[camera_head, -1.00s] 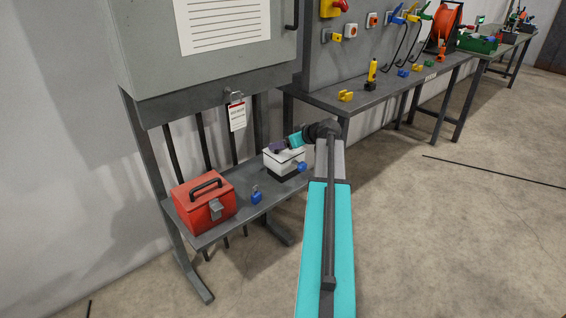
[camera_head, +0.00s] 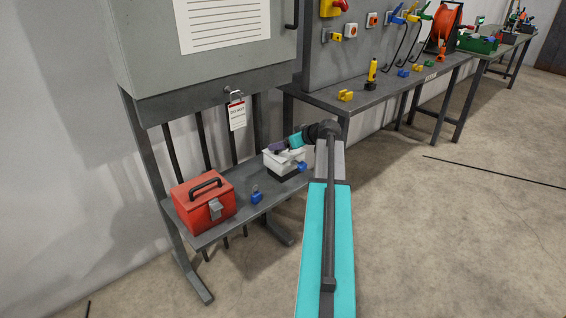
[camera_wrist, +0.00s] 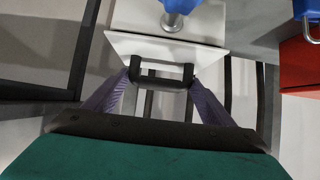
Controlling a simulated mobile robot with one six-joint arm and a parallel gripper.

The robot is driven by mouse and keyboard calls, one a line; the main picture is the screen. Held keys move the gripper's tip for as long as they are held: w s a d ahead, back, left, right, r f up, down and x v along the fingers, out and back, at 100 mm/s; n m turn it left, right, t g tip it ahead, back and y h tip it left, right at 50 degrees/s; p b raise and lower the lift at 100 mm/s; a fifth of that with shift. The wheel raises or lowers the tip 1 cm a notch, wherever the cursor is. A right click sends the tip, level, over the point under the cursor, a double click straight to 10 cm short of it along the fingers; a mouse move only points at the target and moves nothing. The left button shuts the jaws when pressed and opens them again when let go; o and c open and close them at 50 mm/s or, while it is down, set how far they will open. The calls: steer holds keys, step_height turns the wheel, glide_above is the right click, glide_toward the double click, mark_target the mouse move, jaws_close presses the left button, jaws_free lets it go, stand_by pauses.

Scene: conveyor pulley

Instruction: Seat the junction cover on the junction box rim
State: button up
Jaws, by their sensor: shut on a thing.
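My gripper (camera_wrist: 161,85) is shut on the dark handle (camera_wrist: 160,73) of the white junction cover (camera_wrist: 145,46), its purple fingers at the two ends of the handle. In the head view, my gripper (camera_head: 282,147) is at the top of the white junction box (camera_head: 284,166), which stands on the low shelf. The cover looks tilted at the box there. My gripper partly hides it, and I cannot tell whether it touches the rim all round. A blue padlock (camera_head: 302,167) is at the right side of the box; a blue part with a grey shackle shows in the wrist view (camera_wrist: 180,6).
A red toolbox (camera_head: 204,202) and another blue padlock (camera_head: 256,197) are on the grey shelf (camera_head: 238,212) to the left. A grey cabinet (camera_head: 140,45) with a hanging tag (camera_head: 237,116) stands above. A workbench (camera_head: 350,100) with small parts stands behind to the right.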

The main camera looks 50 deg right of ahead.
steer(key=shift+f, duration=0.2)
stand_by(0.3)
steer(key=o, duration=1.4)
steer(key=shift+c, duration=0.2)
steer(key=p+v, duration=0.1)
steer(key=v, duration=1.2)
steer(key=shift+s+r, duration=0.2)
steer(key=shift+s, duration=0.15)
